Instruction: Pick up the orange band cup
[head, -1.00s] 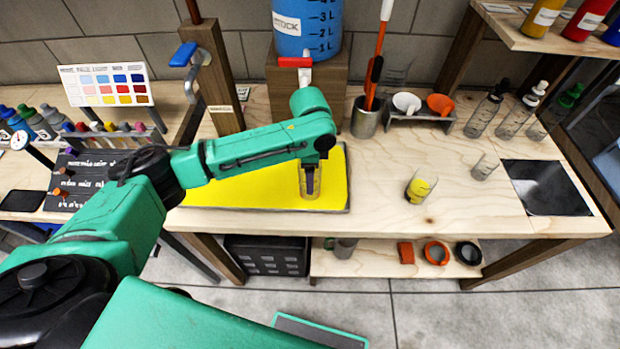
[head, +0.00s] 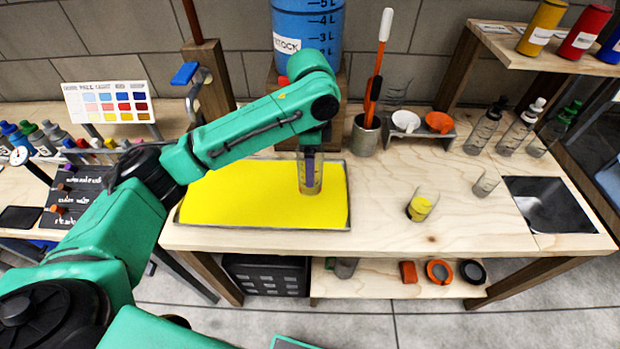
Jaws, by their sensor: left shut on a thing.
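My left gripper (head: 310,170) reaches down over the right part of the yellow tray (head: 225,200). It is shut on a clear cup (head: 311,187), which is upright. The cup's band colour cannot be made out against the yellow. Another clear cup (head: 421,207) with yellow in its lower part stands on the wooden bench right of the tray. A smaller clear cup (head: 486,183) stands farther right. My right gripper is not in view.
A blue tank (head: 306,35) stands on a wooden block behind my arm. A metal pot (head: 366,135) with an orange-handled tool stands behind. White (head: 405,121) and orange (head: 438,122) funnels sit in a rack. Several bottles stand back right. The bench's front middle is clear.

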